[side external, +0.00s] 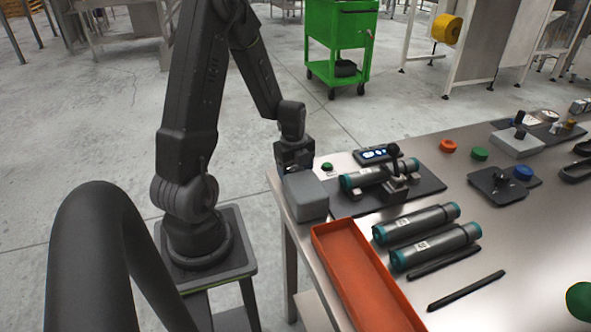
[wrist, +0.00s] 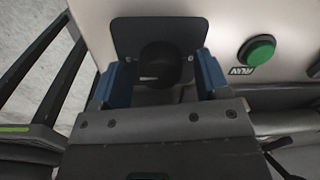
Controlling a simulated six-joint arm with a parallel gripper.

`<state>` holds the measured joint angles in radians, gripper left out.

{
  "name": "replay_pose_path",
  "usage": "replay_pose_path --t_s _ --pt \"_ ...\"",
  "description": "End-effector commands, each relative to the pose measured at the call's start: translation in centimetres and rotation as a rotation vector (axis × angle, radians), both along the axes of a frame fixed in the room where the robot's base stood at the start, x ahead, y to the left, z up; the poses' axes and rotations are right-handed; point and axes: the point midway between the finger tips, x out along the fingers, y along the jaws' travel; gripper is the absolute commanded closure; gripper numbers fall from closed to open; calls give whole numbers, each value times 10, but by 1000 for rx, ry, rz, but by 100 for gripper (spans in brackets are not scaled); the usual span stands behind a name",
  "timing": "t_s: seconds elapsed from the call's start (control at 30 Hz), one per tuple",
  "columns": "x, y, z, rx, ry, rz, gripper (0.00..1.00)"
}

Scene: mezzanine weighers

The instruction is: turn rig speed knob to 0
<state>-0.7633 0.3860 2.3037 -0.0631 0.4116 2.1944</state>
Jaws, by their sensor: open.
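The speed knob (wrist: 162,62) is a round black knob on a dark square plate (wrist: 125,35) in the wrist view. A short pale mark shows low on it. My gripper (wrist: 161,78) is open, its two blue fingers on either side of the knob; I cannot tell whether they touch it. In the side external view my gripper (side external: 293,166) is low at the table's near left corner, behind a grey box (side external: 305,196), and the knob is hidden there. The rig holds a grey cylinder with teal ends (side external: 366,177) on a dark base, beside a lit display (side external: 376,155).
A green RUN button (wrist: 257,50) is just right of the knob, also visible in the side external view (side external: 327,167). An orange tray (side external: 345,264), two loose teal-ended cylinders (side external: 418,222) and dark rods (side external: 466,291) lie on the steel table (side external: 505,240).

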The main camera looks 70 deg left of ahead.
Motion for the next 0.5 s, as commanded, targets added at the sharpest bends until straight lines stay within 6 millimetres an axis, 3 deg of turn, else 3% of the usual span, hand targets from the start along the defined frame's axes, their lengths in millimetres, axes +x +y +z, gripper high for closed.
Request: replay_pose_path --t_s 0.23,0.5 --pt "0 0 -1 0 0 0 31" --pt "0 0 0 0 0 0 56"
